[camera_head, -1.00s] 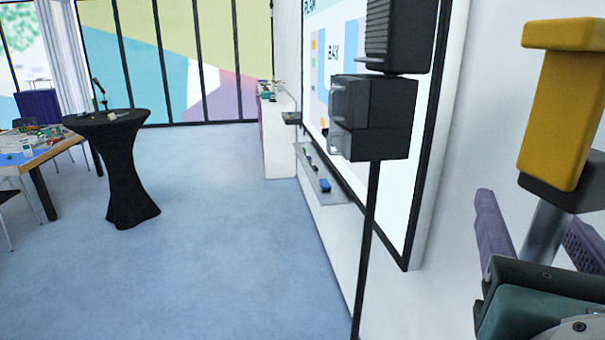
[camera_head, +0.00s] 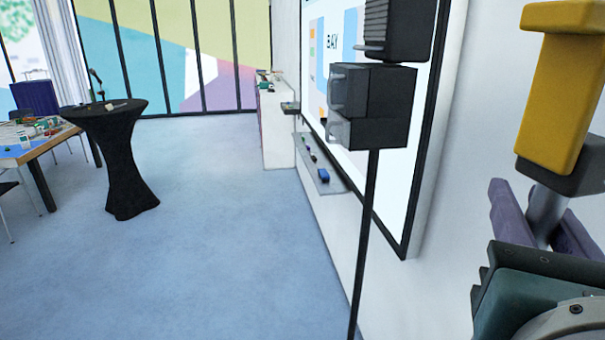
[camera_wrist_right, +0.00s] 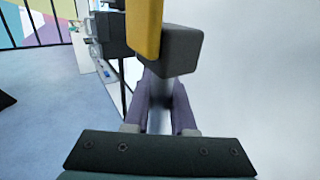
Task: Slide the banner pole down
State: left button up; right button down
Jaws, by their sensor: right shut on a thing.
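The banner pole (camera_head: 545,208) is a grey metal rod at the right edge of the head view, next to the white wall. A dark collar (camera_head: 566,178) and an upright yellow piece (camera_head: 553,100) with a wider yellow cap top it. My right gripper (camera_head: 541,218) has purple fingers on both sides of the rod, shut on it just below the collar. In the right wrist view the rod (camera_wrist_right: 160,118) runs between the purple fingers, below the collar (camera_wrist_right: 170,52). The rod's lower part is hidden by the gripper. My left gripper is not in view.
A dark speaker-like box (camera_head: 368,105) on a thin black stand (camera_head: 366,235) is left of the pole, before a framed whiteboard (camera_head: 425,150). A black-draped high table (camera_head: 122,165) and a cluttered table (camera_head: 40,150) are far left. The blue floor between is clear.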

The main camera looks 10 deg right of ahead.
dwell(0.7)
notch_tip(320, 180, down, 52)
jog(key=b, duration=5.1)
jog(key=c, duration=0.8)
grip_release()
jog(key=shift+o, duration=0.2)
jog(key=shift+a, duration=0.1)
